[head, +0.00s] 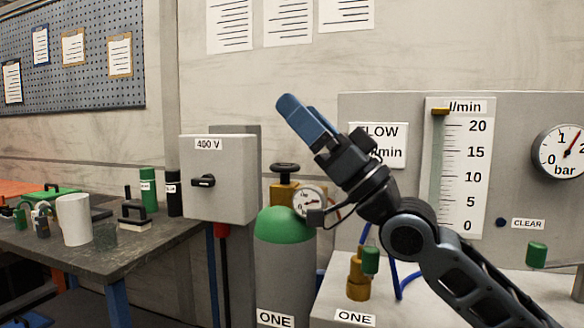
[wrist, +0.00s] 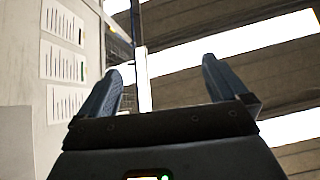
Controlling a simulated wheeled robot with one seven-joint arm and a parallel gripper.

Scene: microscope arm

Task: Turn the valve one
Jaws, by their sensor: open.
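A gas cylinder (head: 283,265) with a green shoulder carries a label ONE. On its top sits a brass valve (head: 284,192) with a black handwheel (head: 286,167) and a small round gauge (head: 309,200). To its right, a brass fitting (head: 357,280) with a green knob (head: 370,261) stands above another label ONE (head: 355,318). My gripper (head: 300,108) is raised above the cylinder valve, apart from it, pointing up and left. In the wrist view, its two blue fingers are spread (wrist: 162,70) with nothing between them. Neither valve shows in the wrist view.
A grey 400 V box (head: 217,180) with a black switch is left of the cylinder. A flow scale (head: 460,165) and bar gauge (head: 561,152) are on the right panel. A bench (head: 110,252) at left holds a white cylinder, bottles and tools. A second green knob (head: 536,254) is far right.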

